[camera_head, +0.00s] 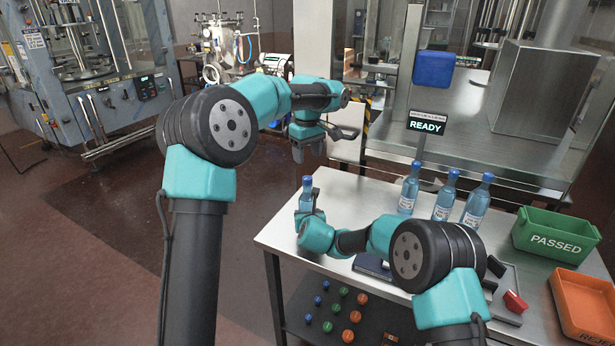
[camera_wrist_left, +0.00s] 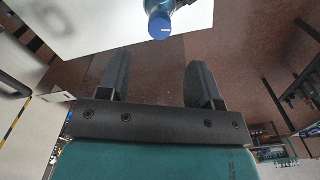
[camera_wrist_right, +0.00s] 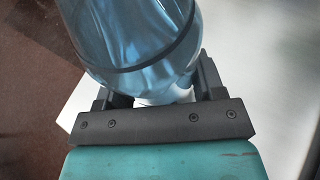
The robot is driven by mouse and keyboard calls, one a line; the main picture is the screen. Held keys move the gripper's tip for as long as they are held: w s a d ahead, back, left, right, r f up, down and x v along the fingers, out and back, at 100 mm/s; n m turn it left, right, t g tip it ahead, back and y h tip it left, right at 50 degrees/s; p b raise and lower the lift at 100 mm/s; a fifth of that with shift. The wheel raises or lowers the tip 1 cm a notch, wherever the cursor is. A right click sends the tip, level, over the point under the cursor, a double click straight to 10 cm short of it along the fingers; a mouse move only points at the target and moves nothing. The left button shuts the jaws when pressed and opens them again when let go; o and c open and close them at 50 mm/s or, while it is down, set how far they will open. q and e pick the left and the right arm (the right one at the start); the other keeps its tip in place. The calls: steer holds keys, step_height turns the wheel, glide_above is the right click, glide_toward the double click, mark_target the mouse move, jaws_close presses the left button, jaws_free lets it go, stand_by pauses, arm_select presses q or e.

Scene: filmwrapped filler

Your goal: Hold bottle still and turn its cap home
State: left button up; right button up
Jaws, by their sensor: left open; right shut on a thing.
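A clear blue bottle (camera_head: 306,199) with a blue cap (camera_head: 307,181) stands upright near the far left corner of the table. My right gripper (camera_head: 311,214) is shut around its body; the bottle (camera_wrist_right: 135,40) fills the space between the fingers in the right wrist view. My left gripper (camera_head: 312,146) is open and empty, up and behind the bottle in the head view, with its fingers pointing down. In the left wrist view, the fingers of the left gripper (camera_wrist_left: 160,80) are spread, and the cap (camera_wrist_left: 159,27) shows beyond them, apart from them. The cap sits on the bottle neck; how tight it is cannot be told.
Several similar capped bottles (camera_head: 443,196) stand at the table's back. A green PASSED bin (camera_head: 555,235) and an orange bin (camera_head: 583,305) stand at the right. A READY sign (camera_head: 426,122) rises behind. Loose colored caps (camera_head: 343,312) lie on the lower shelf.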

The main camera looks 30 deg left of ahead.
mark_target(307, 178)
arm_select(q)
step_height(307, 178, down, 8)
steer(key=shift+f, duration=0.1)
steer(key=shift+c, duration=0.3)
steer(key=c, duration=0.9)
steer(key=shift+m, duration=0.4)
steer(key=m, duration=1)
steer(key=shift+m, duration=0.3)
